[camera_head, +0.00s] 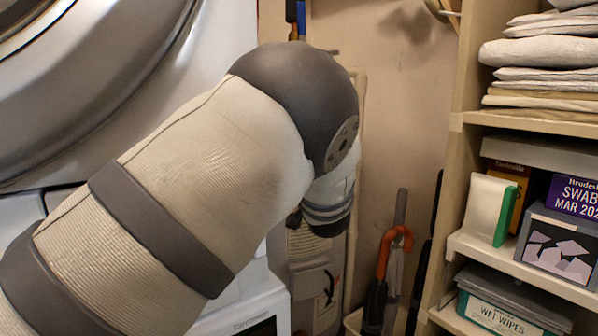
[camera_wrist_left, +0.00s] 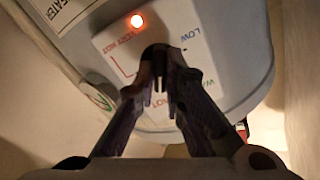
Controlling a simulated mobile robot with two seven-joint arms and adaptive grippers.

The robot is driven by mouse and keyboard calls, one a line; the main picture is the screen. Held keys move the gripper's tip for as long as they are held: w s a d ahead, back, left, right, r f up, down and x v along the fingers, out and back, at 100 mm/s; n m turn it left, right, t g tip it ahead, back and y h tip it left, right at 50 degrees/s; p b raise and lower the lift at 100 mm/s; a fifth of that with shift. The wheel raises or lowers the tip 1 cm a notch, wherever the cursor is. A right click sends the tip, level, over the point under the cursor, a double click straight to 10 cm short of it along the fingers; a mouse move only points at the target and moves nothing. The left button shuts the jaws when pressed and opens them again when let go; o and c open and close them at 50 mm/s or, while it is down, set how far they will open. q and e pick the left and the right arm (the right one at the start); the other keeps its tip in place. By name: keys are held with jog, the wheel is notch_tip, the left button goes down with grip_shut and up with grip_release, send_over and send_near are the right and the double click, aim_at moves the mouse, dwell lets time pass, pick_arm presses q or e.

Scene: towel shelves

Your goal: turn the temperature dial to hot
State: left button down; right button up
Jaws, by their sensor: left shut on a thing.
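In the left wrist view, a white control panel (camera_wrist_left: 115,45) sits on a grey rounded tank with a label ending in "EATER". Its printed words include VERY HOT at the upper left, LOW at the upper right, and WARM and HOT lower down, partly covered. A round lamp (camera_wrist_left: 136,20) at the panel's top glows orange. My left gripper (camera_wrist_left: 160,80) is shut on the temperature dial at the panel's middle. The fingers hide the dial, so its setting cannot be read. In the head view my left arm hides the gripper and the panel. My right gripper is not in view.
A large white front-loading appliance (camera_head: 150,45) stands at the left. A wooden shelf unit (camera_head: 462,120) with towels (camera_head: 545,50), boxes and a wet wipes tub (camera_head: 510,305) stands at the right. An umbrella with an orange handle (camera_head: 388,250) leans between them.

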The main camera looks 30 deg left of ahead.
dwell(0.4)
pick_arm(q)
jog(key=c, duration=1.7)
grip_release()
jog(key=v, duration=1.2)
